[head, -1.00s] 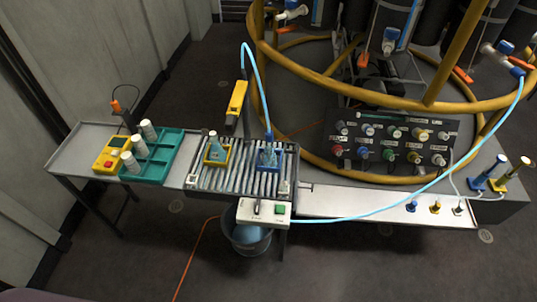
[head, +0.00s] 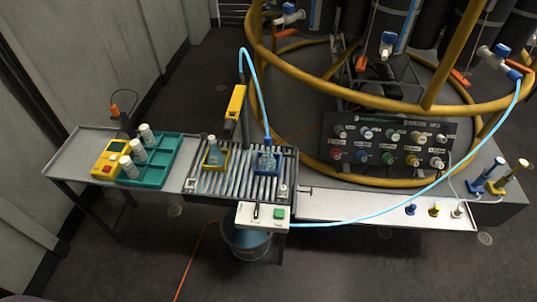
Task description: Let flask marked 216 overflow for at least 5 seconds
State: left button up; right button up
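Two flasks stand on the slatted rack. One flask (head: 213,152) is in a yellow holder (head: 206,166) on the left. The other flask (head: 267,156) is in a blue holder (head: 262,171) on the right, with a light-blue hose (head: 258,84) coming down to its top. The number marks on the flasks are too small to read, so I cannot tell which is 216. I cannot make out whether liquid runs over either rim. A control box (head: 262,216) with a green button (head: 279,213) sits at the rack's front edge. Neither of my grippers is in view.
A teal tray (head: 152,177) with several white bottles and a yellow meter (head: 110,157) stand on the left bench. A bucket (head: 248,240) is under the rack. A black panel of knobs (head: 385,147) and a yellow ring rail (head: 350,88) stand right. An orange cable crosses the floor.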

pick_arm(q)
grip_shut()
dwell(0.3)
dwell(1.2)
